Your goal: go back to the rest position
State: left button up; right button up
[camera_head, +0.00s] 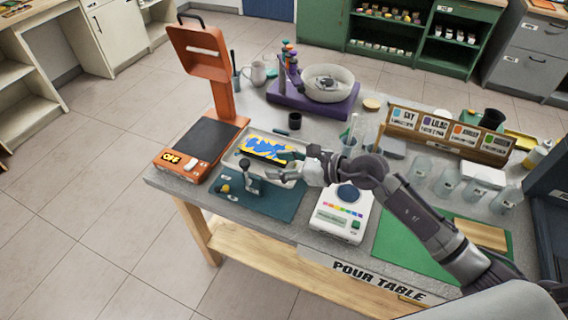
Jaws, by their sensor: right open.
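My right gripper (280,167) reaches in from the right over the pour table (375,281). Its fingers are apart and nothing shows between them. It is above or beside the right end of a light tray (240,144) holding a blue and yellow piece (266,149); I cannot tell whether it touches the tray. A teal mat (265,205) with a small dark stand (250,180) lies below the fingers in the picture. My left gripper is out of view.
An orange device (186,155) with a tall post stands left. A white scale (341,214) sits close under my right arm. Behind are a purple stand with a bowl (329,84) and a labelled rack (450,133). Clear glasses (447,181) stand right. Open floor lies left.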

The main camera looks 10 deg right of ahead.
jog(key=shift+s+d+r, duration=0.2)
jog(key=shift+s+d, duration=0.1)
jog(key=shift+d, duration=0.05)
dwell(0.3)
